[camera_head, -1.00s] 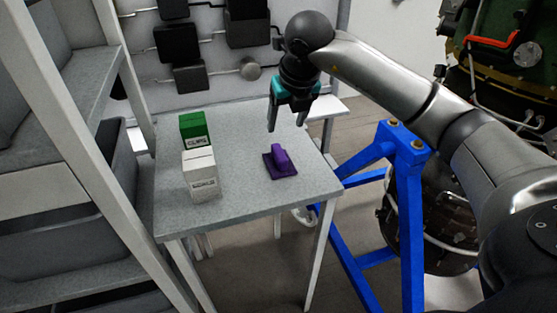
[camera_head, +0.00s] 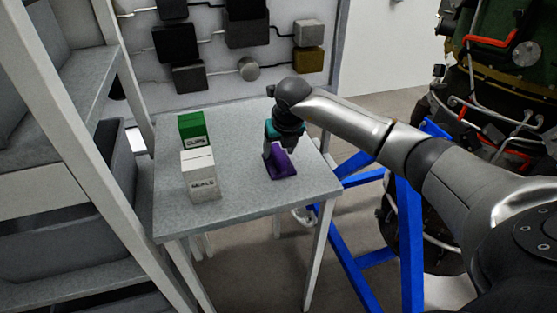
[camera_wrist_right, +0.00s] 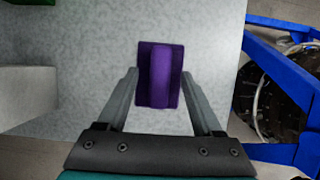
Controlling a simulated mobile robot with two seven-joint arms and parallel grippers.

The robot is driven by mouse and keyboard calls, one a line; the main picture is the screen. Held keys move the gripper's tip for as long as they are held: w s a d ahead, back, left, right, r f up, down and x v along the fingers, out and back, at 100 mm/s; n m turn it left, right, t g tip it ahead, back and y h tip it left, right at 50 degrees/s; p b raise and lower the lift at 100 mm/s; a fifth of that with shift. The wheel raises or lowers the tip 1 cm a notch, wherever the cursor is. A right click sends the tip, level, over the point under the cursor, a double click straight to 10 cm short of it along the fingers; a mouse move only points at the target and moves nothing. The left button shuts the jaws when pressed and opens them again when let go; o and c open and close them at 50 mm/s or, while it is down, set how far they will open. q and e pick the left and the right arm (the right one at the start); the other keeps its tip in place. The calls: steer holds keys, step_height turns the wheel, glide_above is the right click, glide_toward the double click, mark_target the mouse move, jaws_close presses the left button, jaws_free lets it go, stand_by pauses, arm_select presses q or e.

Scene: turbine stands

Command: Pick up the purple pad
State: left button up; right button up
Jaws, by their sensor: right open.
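The purple pad (camera_head: 282,168) lies on the grey table (camera_head: 245,195), right of the boxes. It is a flat plate with a raised ridge along its middle. In the right wrist view the pad (camera_wrist_right: 160,75) sits ahead of and between the finger tips. My right gripper (camera_head: 272,158) points down over the pad and partly hides it in the head view. In the wrist view its two fingers (camera_wrist_right: 161,76) are open, one on either side of the ridge, with nothing held. I cannot tell if the fingertips touch the plate. My left gripper is not in view.
A green box (camera_head: 192,130) and a white box (camera_head: 200,175) stand on the table to the left. A grey shelf frame (camera_head: 105,140) is at the left. A blue stand (camera_head: 408,245) with a turbine is at the right. The table's front is clear.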

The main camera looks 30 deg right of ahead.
steer(key=shift+x, duration=0.8)
jaws_close()
